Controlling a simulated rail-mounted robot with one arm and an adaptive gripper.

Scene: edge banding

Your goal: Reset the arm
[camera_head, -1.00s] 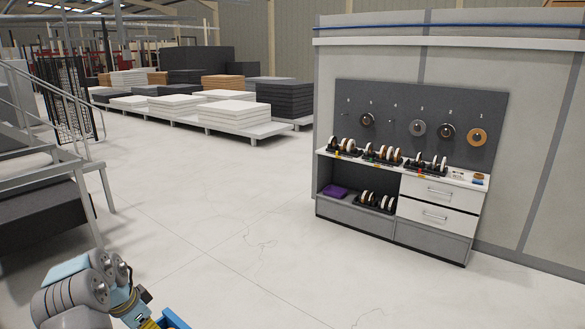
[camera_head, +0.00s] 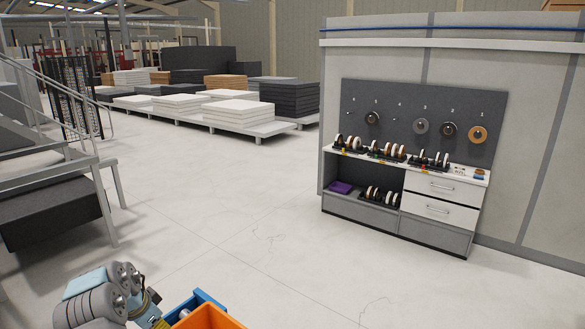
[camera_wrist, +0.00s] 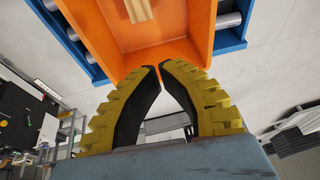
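My arm (camera_head: 105,292) shows at the lower left in the head view, folded low. In the wrist view my gripper (camera_wrist: 160,67) has yellow ribbed fingers with black inner pads. The fingertips come together at the top with hardly any gap, and nothing is seen between them. An orange bin (camera_wrist: 202,20) lies just beyond the fingertips, with a pale brown block (camera_wrist: 125,12) inside. The orange bin also shows at the bottom of the head view (camera_head: 210,318). In the head view the fingertips are not clearly seen.
A blue frame with metal rollers (camera_wrist: 235,40) surrounds the bin. A workstation (camera_head: 410,190) with a dark pegboard and edge-band rolls stands at the right. Stairs (camera_head: 60,160) rise at the left. Panel stacks (camera_head: 235,112) lie at the back. The floor between is clear.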

